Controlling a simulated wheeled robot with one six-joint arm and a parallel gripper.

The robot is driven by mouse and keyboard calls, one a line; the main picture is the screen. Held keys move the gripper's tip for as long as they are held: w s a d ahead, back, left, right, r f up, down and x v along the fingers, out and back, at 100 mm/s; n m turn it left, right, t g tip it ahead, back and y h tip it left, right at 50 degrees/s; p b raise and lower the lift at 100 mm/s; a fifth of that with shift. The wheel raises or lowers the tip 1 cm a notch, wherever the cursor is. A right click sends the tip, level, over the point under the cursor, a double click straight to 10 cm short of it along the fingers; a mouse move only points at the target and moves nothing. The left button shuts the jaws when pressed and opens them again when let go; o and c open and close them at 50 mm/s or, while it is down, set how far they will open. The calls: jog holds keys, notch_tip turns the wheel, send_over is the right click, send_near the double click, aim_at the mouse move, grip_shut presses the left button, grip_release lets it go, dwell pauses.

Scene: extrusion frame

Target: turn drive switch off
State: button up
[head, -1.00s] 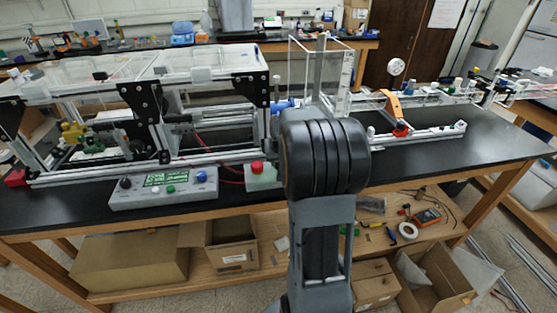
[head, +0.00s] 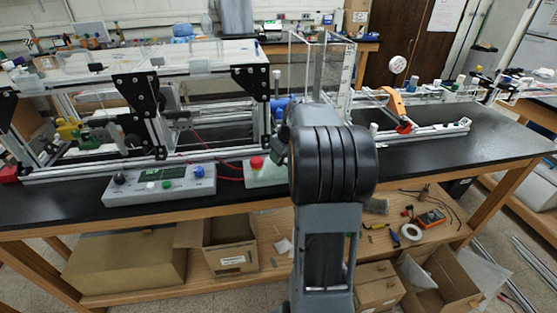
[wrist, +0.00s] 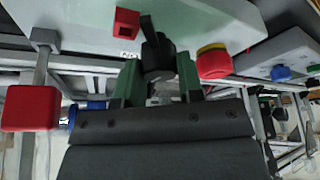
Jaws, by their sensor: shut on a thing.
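The drive switch appears to be the black knob (wrist: 157,52) on a pale grey-green box (wrist: 85,18), seen in the wrist view. My gripper (wrist: 158,82) has its green fingers on either side of this knob and is shut on it. A red button with a yellow collar (wrist: 213,62) and a small red square piece (wrist: 126,23) sit on the same box, either side of the knob. In the head view the box (head: 262,178) shows its red button (head: 257,162); my arm hides the knob and my gripper.
A grey control box (head: 160,190) with a dark display (head: 173,172) and several knobs stands left of the switch box. The aluminium extrusion frame (head: 100,168) runs behind. In the wrist view a red block (wrist: 30,108) is close to my gripper's left.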

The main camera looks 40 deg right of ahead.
jog(key=n+y, duration=0.1)
jog(key=n, duration=0.1)
jog(key=n+y+b, duration=0.1)
jog(key=n, duration=0.2)
jog(key=shift+w+d+n+g+b, duration=0.1)
jog(key=shift+n+g+b, duration=0.2)
jog(key=n+g, duration=0.1)
jog(key=n, duration=0.1)
jog(key=n+y, duration=0.1)
jog(key=n, duration=0.2)
jog(key=shift+g, duration=0.4)
jog(key=shift+n+p, duration=0.3)
jog(key=o, duration=0.9)
jog(key=shift+y, duration=0.3)
jog(key=p+v, duration=0.2)
jog(key=v, duration=1.2)
jog(key=shift+w, duration=0.1)
